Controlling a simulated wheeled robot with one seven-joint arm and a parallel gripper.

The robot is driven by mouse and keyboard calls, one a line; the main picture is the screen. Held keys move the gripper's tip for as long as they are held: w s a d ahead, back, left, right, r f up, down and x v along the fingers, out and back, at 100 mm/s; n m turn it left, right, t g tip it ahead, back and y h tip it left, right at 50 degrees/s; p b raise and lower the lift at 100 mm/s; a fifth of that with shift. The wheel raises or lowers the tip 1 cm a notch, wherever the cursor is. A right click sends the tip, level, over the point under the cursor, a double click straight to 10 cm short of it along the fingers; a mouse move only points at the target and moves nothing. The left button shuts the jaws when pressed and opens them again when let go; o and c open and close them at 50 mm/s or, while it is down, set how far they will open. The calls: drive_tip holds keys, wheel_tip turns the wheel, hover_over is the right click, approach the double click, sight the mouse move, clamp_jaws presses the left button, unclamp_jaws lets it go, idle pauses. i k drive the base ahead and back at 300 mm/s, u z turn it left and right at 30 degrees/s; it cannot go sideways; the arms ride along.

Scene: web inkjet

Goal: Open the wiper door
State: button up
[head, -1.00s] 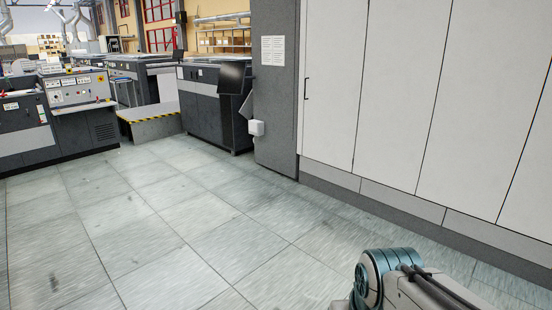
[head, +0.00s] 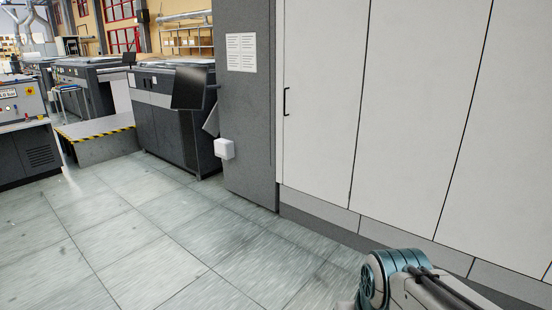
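A tall row of off-white door panels (head: 405,110) fills the right side of the head view, split by thin dark seams. The leftmost panel (head: 320,100) has a small black vertical handle (head: 286,101) near its left edge. All the panels in view look shut. No label shows which one is the wiper door. Part of my arm, with a teal joint, shows at the bottom right, in front of the panels' base. My gripper is outside the view.
A dark grey cabinet end (head: 247,110) with a posted sheet (head: 241,52) and a small white box (head: 224,149) stands left of the panels. A machine with a black monitor (head: 189,88) and a yellow-striped step (head: 98,143) stand farther left. The tiled floor (head: 150,235) ahead is clear.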

sight(325, 40)
drive_tip(key=i, duration=2.05)
drive_tip(key=u, duration=0.25)
drive_tip(key=i, duration=2.7)
drive_tip(key=u, duration=0.15)
